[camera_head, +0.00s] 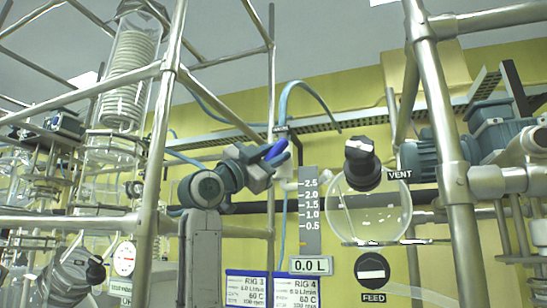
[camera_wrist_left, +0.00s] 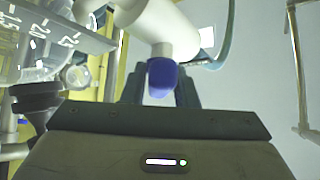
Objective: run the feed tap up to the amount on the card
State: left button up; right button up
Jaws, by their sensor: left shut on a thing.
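My left gripper (camera_head: 272,158) is shut on a blue handle (camera_head: 277,150), beside the upper end of the measuring scale. In the left wrist view the blue handle (camera_wrist_left: 162,76) sits between the fingers, at the end of a white fitting (camera_wrist_left: 165,30). A black knob (camera_head: 372,270) labelled FEED is below the round glass vessel (camera_head: 375,212). A black knob (camera_head: 361,160) labelled VENT is above it. The scale (camera_head: 310,215) runs from 0.5 to 2.5, and its readout (camera_head: 311,265) shows 0.0 L. Cards for RIG 3 (camera_head: 246,290) and RIG 4 (camera_head: 297,291) hang below; their small print is blurred.
Metal frame posts stand at left (camera_head: 155,150) and right (camera_head: 445,130). A glass coil condenser (camera_head: 130,65) is at upper left. A blue hose (camera_head: 305,88) arches above the gripper. A motor (camera_head: 495,135) is at right. A yellow wall is behind.

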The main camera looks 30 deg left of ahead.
pick_arm(q)
jog(key=shift+r, duration=0.1)
jog(key=o, duration=0.9)
jog(key=shift+c, duration=0.2)
jog(key=shift+w, duration=0.1)
jog(key=b+v, duration=0.6)
jog(key=v, duration=0.5)
jog(key=shift+d, duration=0.1)
